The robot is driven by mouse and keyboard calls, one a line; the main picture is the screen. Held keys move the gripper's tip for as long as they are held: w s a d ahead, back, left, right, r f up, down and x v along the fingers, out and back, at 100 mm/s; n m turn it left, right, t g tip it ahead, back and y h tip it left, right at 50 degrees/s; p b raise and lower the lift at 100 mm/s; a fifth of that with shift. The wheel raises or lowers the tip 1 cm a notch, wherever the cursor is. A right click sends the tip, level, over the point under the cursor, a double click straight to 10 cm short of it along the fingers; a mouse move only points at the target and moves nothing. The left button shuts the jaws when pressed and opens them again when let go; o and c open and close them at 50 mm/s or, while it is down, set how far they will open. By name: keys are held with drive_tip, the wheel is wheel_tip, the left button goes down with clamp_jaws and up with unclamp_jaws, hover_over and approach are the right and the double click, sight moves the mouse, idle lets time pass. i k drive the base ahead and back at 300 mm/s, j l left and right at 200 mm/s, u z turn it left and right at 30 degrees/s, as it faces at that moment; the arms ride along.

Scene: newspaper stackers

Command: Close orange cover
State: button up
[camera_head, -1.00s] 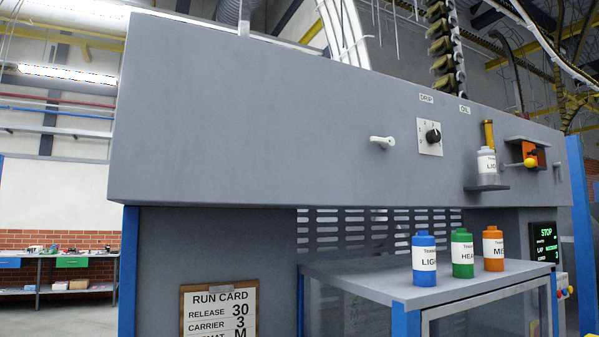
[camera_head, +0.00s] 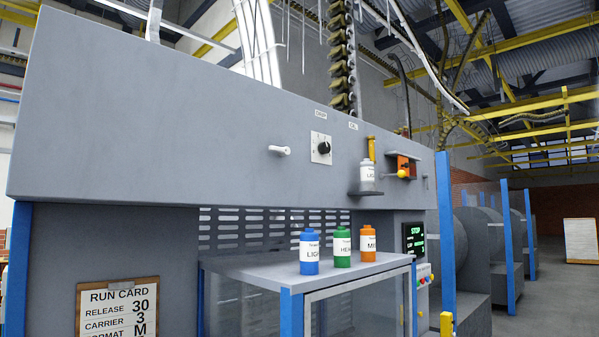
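The orange cover (camera_head: 407,162) is small and sits on the grey machine face, at the right end of the upper panel. A yellow knob (camera_head: 402,174) shows at its lower front. A dark recess seems to show beside the orange part, but it is too small to tell how far the cover stands open. A white bottle (camera_head: 367,178) stands on a small shelf just left of it, with a yellow cylinder (camera_head: 371,149) above. My gripper is not in view.
A grey table (camera_head: 290,270) bears blue (camera_head: 309,252), green (camera_head: 342,248) and orange (camera_head: 369,244) bottles below the cover. A dial (camera_head: 322,148) and white handle (camera_head: 280,150) are on the panel. Blue posts (camera_head: 445,230) stand to the right; open floor (camera_head: 550,305) lies beyond.

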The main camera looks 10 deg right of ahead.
sight(403, 162)
drive_tip(key=z, duration=0.9)
